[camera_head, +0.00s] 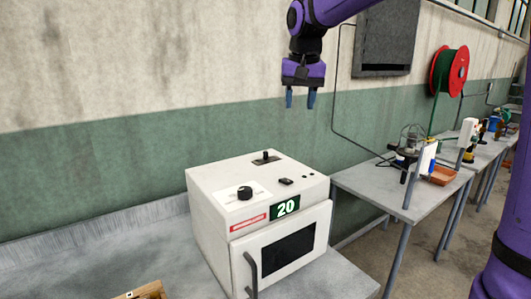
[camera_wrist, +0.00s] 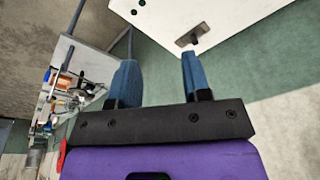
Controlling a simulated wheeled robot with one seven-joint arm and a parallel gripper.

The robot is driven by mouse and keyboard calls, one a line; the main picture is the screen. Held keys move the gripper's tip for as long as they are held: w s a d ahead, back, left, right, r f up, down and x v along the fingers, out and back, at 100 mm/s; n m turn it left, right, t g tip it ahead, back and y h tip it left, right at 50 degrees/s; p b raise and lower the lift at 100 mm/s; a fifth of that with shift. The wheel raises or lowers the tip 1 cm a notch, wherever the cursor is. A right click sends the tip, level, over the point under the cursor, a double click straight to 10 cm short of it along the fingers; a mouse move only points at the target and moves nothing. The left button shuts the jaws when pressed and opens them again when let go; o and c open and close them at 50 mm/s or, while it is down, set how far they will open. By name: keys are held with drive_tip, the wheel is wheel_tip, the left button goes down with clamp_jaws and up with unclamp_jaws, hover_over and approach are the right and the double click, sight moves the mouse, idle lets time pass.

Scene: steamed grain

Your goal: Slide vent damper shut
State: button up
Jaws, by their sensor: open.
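The white oven-like box (camera_head: 265,215) stands on a grey table in the head view. On its top is the vent damper, a dark slot plate with a small upright knob (camera_head: 266,157), towards the back edge. In the wrist view the damper (camera_wrist: 188,37) shows beyond the fingertips, near the edge of the box top (camera_wrist: 155,15). My gripper (camera_head: 300,98) hangs above and behind the box, pointing down, with blue fingers apart and nothing between them. It is clear of the damper. The fingers also show in the wrist view (camera_wrist: 158,75).
A black dial (camera_head: 244,193) and a small black switch (camera_head: 286,181) sit on the box top. The front door has a dark handle (camera_head: 251,275). A wooden item (camera_head: 148,291) lies at the lower left. A second table (camera_head: 400,190) with equipment stands to the right.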

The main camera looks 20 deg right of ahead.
drive_tip(key=w+a+f+m+g, duration=0.15)
drive_tip(key=w+f, duration=0.25)
drive_tip(key=w, duration=0.6)
hover_over(266, 156)
wheel_tip(266, 156, down, 5)
drive_tip(key=shift+w+f+m+g, duration=0.25)
drive_tip(key=shift+w+f+m, duration=0.1)
drive_tip(key=shift+w+f, duration=0.15)
wheel_tip(266, 156, down, 10)
drive_tip(key=shift+f, duration=0.1)
drive_tip(key=shift+c, duration=0.2)
clamp_jaws()
